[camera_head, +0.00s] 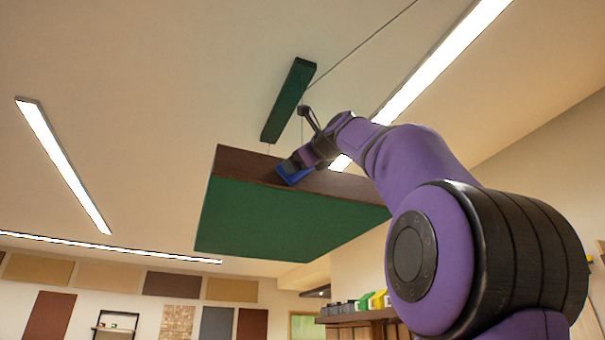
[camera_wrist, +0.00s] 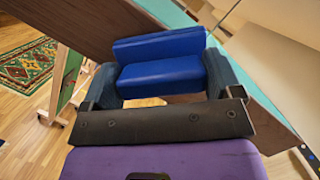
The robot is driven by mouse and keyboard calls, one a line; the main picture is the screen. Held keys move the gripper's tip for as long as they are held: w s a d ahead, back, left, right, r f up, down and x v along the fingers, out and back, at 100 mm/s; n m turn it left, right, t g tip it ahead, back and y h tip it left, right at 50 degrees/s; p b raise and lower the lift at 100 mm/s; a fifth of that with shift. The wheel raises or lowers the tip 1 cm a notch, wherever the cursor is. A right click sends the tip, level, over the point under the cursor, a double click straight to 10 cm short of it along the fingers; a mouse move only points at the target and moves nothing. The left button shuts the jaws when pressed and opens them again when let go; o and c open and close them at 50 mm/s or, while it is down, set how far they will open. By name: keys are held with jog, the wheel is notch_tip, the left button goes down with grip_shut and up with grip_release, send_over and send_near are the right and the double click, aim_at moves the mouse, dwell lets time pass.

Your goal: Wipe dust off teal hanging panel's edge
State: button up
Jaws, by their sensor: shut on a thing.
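The teal hanging panel (camera_head: 275,220) hangs from the ceiling on thin wires, its green underside facing down. Its dark brown edge (camera_head: 248,164) faces me and also crosses the wrist view (camera_wrist: 65,32) as a broad brown band. My gripper (camera_head: 296,167) is at this edge, left of its middle. It is shut on a blue padded block (camera_wrist: 160,74), which shows between the two dark fingers in the wrist view. The block lies against or very close to the brown edge; contact cannot be told for sure. No dust can be made out on the edge.
A narrow dark green bar (camera_head: 289,99) hangs just above the panel, close to my wrist. Ceiling lights (camera_head: 64,165) run on both sides. A shelf (camera_head: 357,316) with small boxes stands below right. A patterned rug (camera_wrist: 25,66) lies on the floor far below.

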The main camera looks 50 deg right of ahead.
jog(key=shift+s+a, duration=0.45)
jog(key=shift+s, duration=0.35)
jog(key=shift+s+a, duration=0.5)
jog(key=shift+s, duration=0.3)
jog(key=shift+s+a, duration=0.45)
jog(key=shift+s, duration=0.35)
jog(key=shift+s, duration=0.1)
jog(key=shift+s+a, duration=0.4)
jog(key=shift+s, duration=0.2)
jog(key=shift+s+a, duration=0.4)
jog(key=shift+s, duration=0.2)
